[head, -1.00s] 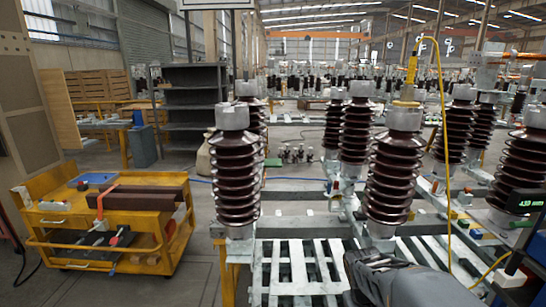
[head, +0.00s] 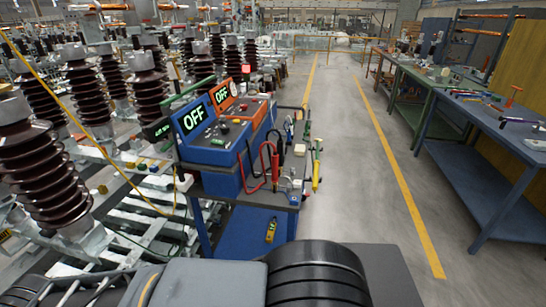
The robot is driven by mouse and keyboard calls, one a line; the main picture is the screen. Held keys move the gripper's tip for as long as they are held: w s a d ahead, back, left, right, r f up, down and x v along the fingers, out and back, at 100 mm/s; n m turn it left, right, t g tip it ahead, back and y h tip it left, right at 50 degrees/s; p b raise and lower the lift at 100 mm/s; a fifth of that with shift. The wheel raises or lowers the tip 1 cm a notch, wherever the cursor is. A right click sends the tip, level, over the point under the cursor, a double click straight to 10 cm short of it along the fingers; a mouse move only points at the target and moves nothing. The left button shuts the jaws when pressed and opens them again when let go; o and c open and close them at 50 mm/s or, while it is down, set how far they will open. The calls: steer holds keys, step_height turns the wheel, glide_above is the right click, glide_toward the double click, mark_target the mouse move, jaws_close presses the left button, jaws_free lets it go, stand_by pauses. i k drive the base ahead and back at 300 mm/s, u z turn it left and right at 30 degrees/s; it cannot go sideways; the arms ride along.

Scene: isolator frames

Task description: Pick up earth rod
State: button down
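I cannot tell for sure which thing is the earth rod. A yellow rod with a green end (head: 317,165) stands at the right edge of the test cart (head: 243,190) in the head view. A yellow cable (head: 62,88) runs from the upper left down past the insulators towards the cart. The upright yellow tool on an insulator top, seen earlier, is out of view now. My own arm fills the bottom of the view, and my gripper does not show.
The cart carries a blue unit (head: 205,135) and an orange unit (head: 238,108), both reading OFF, with red and black leads. Brown insulators (head: 38,175) stand on a pale frame at left. A blue workbench (head: 470,130) with tools is at right. The grey aisle (head: 350,150) between is clear.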

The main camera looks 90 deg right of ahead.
mark_target(315, 187)
steer(key=z, duration=4.4)
steer(key=i, duration=2.85)
steer(key=u, duration=3.8)
